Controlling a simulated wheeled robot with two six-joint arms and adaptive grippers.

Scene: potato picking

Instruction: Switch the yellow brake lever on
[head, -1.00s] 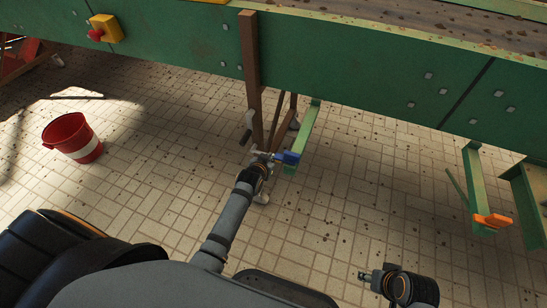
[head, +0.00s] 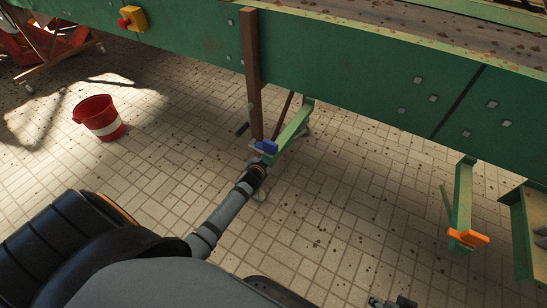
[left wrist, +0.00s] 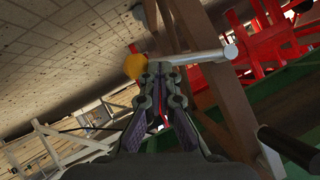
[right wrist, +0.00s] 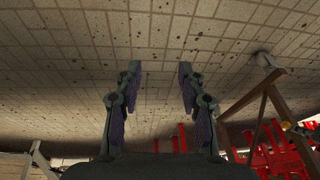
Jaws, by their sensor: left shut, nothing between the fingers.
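A rounded yellow knob (left wrist: 135,67), likely the yellow brake lever's end, is in the left wrist view just left of my left gripper's fingertips (left wrist: 160,70). I cannot tell whether the fingers touch it. A pale rod (left wrist: 203,56) extends right from behind the fingertips; its link to the knob is hidden. My left gripper is shut and empty. In the head view it reaches low by the brown post, at a blue piece (head: 266,146); no yellow lever is clear there. My right gripper (right wrist: 158,75) is open and empty, facing the floor, and barely shows in the head view.
A green machine side (head: 340,80) crosses the top, with a brown post (head: 252,75) and green bar (head: 292,133) below. An orange piece (head: 468,238) is at right. A red bucket (head: 101,118) stands left. Tiled floor is open between.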

